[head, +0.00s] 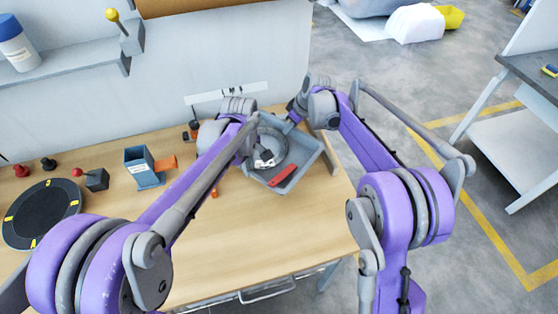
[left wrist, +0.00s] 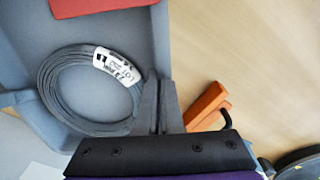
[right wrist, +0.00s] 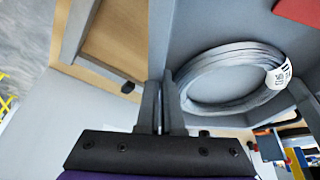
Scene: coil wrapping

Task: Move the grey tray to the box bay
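The grey tray (head: 306,160) is at the back right of the wooden table. It holds a grey cable coil (head: 284,150) with a white label and a flat red thing (head: 283,177). My left gripper (left wrist: 160,85) is shut on the tray's wall at one side, beside the coil. My right gripper (right wrist: 163,85) is shut on the tray's opposite wall. In the head view my arms hide most of both grippers. I cannot tell whether the tray rests on the table or is slightly raised.
An orange-and-blue holder (head: 146,167), a round black disc (head: 42,214) with yellow marks and a red-knobbed block (head: 96,179) stand at the left of the table (head: 300,240). The front middle is clear. A grey wall panel (head: 200,60) rises behind. Another bench (head: 535,75) stands far right.

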